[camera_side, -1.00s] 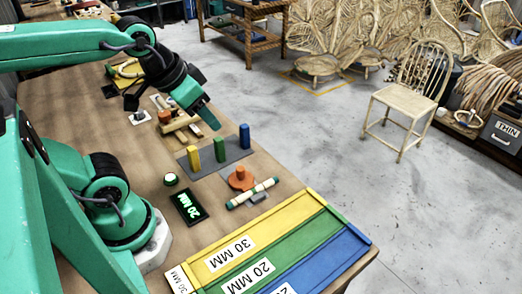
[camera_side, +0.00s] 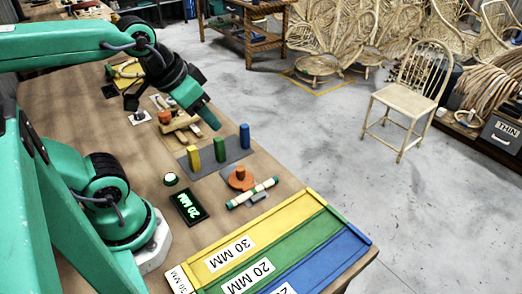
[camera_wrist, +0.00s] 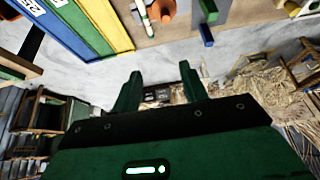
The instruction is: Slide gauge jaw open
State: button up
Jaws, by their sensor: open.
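My gripper (camera_side: 205,105) hangs high over the far part of the bench in the side view, above and apart from the objects there. In the wrist view its two dark green fingers (camera_wrist: 160,88) stand wide apart with nothing between them. Below it in the side view is a light wooden piece (camera_side: 181,123) with an orange part (camera_side: 165,117) beside it, partly hidden by the gripper; I cannot tell for certain that this is the gauge, nor how its jaw stands.
Yellow (camera_side: 194,159), green (camera_side: 220,149) and blue (camera_side: 244,136) blocks stand upright on a grey plate. An orange round piece (camera_side: 240,179) and a green-ended rod (camera_side: 252,193) lie nearer. A yellow, green and blue labelled tray (camera_side: 238,255) fills the near bench end.

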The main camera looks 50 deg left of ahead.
jog(key=n+g, duration=0.5)
jog(key=n, duration=0.5)
send_over(240, 167)
notch_tip(240, 167, down, 14)
jog(key=shift+d, duration=0.1)
jog(key=shift+f+n+g, duration=0.3)
jog(key=shift+n, duration=0.1)
jog(key=shift+f, duration=0.1)
jog(key=shift+f, duration=3.8)
grip_shut()
